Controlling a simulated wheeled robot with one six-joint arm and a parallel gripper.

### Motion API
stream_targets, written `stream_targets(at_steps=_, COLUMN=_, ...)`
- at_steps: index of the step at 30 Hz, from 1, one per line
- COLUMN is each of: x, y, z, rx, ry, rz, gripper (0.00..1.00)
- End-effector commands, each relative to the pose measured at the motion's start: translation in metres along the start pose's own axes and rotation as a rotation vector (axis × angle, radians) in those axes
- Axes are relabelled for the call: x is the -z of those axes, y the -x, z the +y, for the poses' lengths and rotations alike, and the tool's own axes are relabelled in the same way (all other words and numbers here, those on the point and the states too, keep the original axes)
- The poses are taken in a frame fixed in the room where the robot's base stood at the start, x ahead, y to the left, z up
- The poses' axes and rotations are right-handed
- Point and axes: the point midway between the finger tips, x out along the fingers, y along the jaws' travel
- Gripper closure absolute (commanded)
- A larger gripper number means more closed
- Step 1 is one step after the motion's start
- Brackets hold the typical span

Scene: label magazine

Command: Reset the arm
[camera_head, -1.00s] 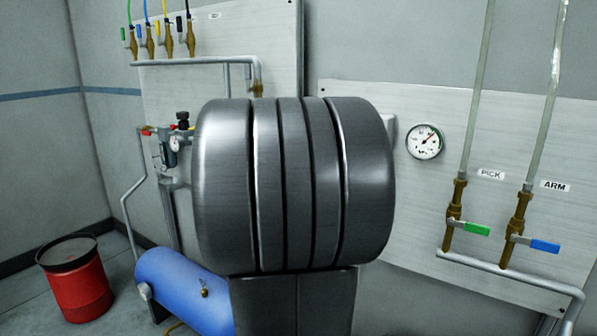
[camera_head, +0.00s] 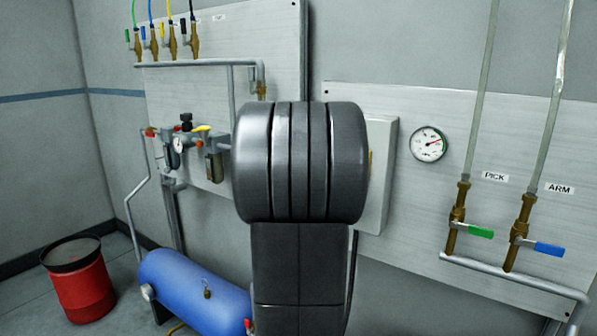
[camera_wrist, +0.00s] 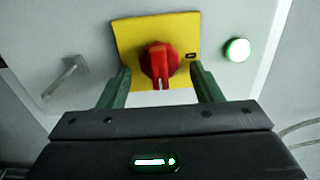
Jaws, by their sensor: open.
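My gripper (camera_wrist: 158,85) shows in the wrist view with its two green fingers apart and nothing between them. Beyond the fingers is a red rotary knob (camera_wrist: 158,66) on a yellow plate (camera_wrist: 127,38), on the front of a pale box (camera_wrist: 75,35). The knob's grip stands upright in that view. I cannot tell the exact gap between the fingertips and the knob. In the head view my dark grey arm fills the middle and hides my gripper and most of the box (camera_head: 378,180).
A lit green button (camera_wrist: 237,50) and a grey handle (camera_wrist: 66,77) flank the knob. The head view shows a gauge (camera_head: 428,144), green-handled (camera_head: 480,232) and blue-handled (camera_head: 548,249) valves with pipes, a blue tank (camera_head: 195,285) and a red bin (camera_head: 80,292).

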Motion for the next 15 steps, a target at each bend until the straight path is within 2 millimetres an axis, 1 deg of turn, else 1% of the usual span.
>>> stream_targets(at_steps=5, x=-0.001, y=0.014, z=-0.001, rx=0.001, ry=-0.004, rz=-0.001, gripper=0.41)
stream_targets(at_steps=8, x=-0.001, y=0.031, z=-0.001, rx=0.001, ry=-0.004, rz=-0.003, gripper=0.41)
stream_targets(at_steps=15, x=-0.001, y=0.079, z=-0.001, rx=0.002, ry=-0.005, rz=-0.003, gripper=0.41)
